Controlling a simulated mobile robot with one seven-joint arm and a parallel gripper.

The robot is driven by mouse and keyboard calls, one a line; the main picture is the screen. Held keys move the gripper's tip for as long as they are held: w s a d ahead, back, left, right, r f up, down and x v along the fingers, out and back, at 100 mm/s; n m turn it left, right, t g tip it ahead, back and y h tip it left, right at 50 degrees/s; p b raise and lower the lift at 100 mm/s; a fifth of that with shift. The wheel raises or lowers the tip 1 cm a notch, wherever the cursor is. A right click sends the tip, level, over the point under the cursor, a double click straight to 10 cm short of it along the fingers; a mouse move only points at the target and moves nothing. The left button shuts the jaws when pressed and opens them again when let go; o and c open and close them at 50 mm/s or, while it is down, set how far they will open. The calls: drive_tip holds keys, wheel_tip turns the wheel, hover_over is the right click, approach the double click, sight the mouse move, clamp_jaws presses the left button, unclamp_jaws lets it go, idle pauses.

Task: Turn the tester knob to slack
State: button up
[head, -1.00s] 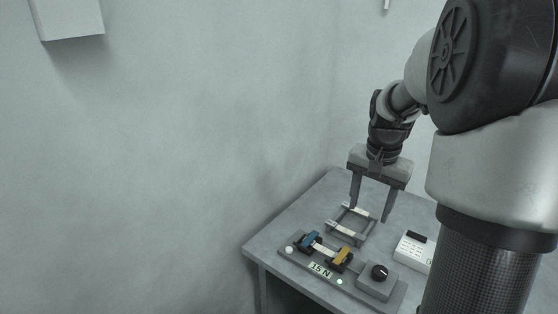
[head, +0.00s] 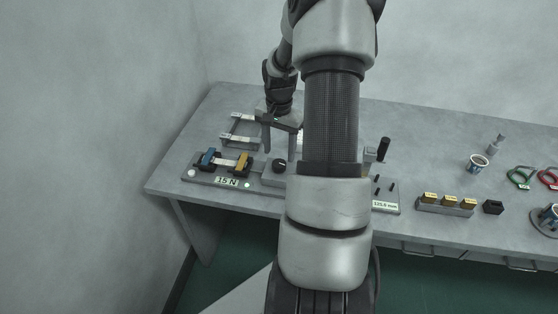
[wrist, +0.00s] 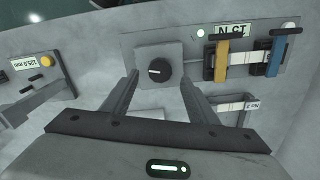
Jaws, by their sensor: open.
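The tester is a grey plate (head: 198,178) near the table's left front edge. It carries a blue clamp (head: 208,157), a yellow clamp (head: 243,163) and a display reading 15 N (head: 227,182). Its round black knob (head: 280,166) sits on a grey block at the plate's right end. In the wrist view the knob (wrist: 158,69) shows a pale pointer mark and lies between and beyond the fingertips. My gripper (wrist: 158,82) is open and empty, just above and behind the knob block. In the head view my gripper (head: 282,145) is partly hidden by my arm.
A grey rack (head: 240,136) with pale strips stands behind the tester. A gauge with display (head: 385,205) stands to the right, partly behind my arm. Further right are a block with yellow pieces (head: 447,205), a cup (head: 479,163) and green rings (head: 518,178).

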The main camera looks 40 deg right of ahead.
sight(279, 163)
wheel_tip(279, 163, down, 5)
drive_tip(key=shift+f, duration=0.1)
idle(0.3)
drive_tip(key=c, duration=1)
drive_tip(key=shift+c, duration=0.2)
